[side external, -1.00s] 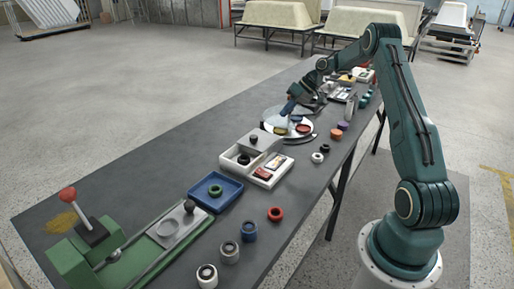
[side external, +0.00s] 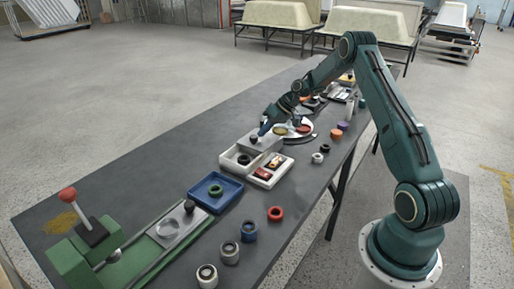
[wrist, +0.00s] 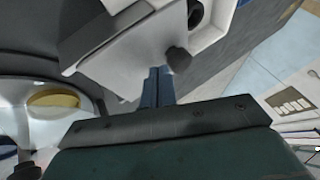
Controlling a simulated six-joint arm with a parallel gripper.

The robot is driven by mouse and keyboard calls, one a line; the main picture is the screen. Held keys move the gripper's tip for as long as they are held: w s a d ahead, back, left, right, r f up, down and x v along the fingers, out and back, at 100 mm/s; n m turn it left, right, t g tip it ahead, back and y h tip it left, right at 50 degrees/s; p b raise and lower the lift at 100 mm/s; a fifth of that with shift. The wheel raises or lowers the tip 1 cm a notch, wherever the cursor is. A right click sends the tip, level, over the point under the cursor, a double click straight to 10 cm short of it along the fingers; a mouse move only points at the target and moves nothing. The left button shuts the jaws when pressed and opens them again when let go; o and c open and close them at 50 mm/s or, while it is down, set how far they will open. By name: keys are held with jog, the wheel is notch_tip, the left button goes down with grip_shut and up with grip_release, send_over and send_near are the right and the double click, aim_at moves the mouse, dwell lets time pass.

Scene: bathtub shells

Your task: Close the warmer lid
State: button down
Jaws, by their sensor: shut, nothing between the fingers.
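The warmer is a white box (side external: 232,163), with its near compartment open and a dark ring (side external: 243,159) inside. Its grey lid (side external: 268,143) with a dark knob lies over the far part. In the wrist view the lid (wrist: 125,48) is a pale panel, its dark knob (wrist: 178,58) stands near one edge, and the open compartment shows beyond. My gripper (side external: 260,134) is shut and empty, its blue fingers low at the lid's far side. In the wrist view the fingertips (wrist: 158,72) are just beside the knob; I cannot tell whether they touch the lid.
A white plate (side external: 309,137) with coloured discs lies just behind my gripper. A white tray (side external: 260,180) with red and dark items adjoins the box. A blue tray (side external: 207,200) lies nearer the camera. Several rings stand along the right edge. The left tabletop is clear.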

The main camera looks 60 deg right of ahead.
aim_at(258, 149)
jog(key=shift+a, duration=0.25)
jog(key=a, duration=1)
jog(key=shift+a, duration=0.3)
jog(key=shift+s+d, duration=0.1)
jog(key=shift+d, duration=0.25)
jog(key=d, duration=0.2)
jog(key=s+d+r, duration=0.1)
jog(key=d, duration=0.1)
jog(key=shift+s, duration=0.1)
jog(key=v, duration=0.9)
